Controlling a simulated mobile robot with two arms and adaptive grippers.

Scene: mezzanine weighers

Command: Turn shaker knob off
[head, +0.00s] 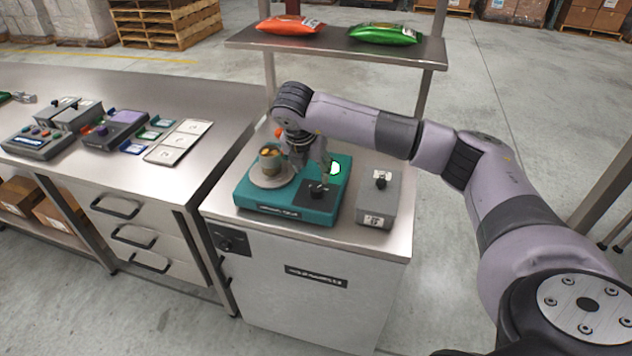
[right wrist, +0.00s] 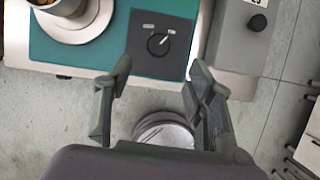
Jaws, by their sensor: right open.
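The teal shaker (head: 262,205) sits on the metal cabinet top, with a cup (head: 270,160) on its round plate (head: 265,180). Its black knob (head: 316,188) stands on a dark square panel at the shaker's front right. In the right wrist view the knob (right wrist: 157,43) has a white pointer line, tilted towards the upper right, between two small labels too blurred to read. My right gripper (head: 312,170) is above the panel, pointing down. Its fingers (right wrist: 158,68) are spread and empty, with the knob just ahead of the gap between them. My left gripper does not show.
A grey box (head: 375,210) with its own black knob stands close right of the shaker. A shelf (head: 340,45) with orange and green bags is behind. The left bench (head: 200,105) holds several devices.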

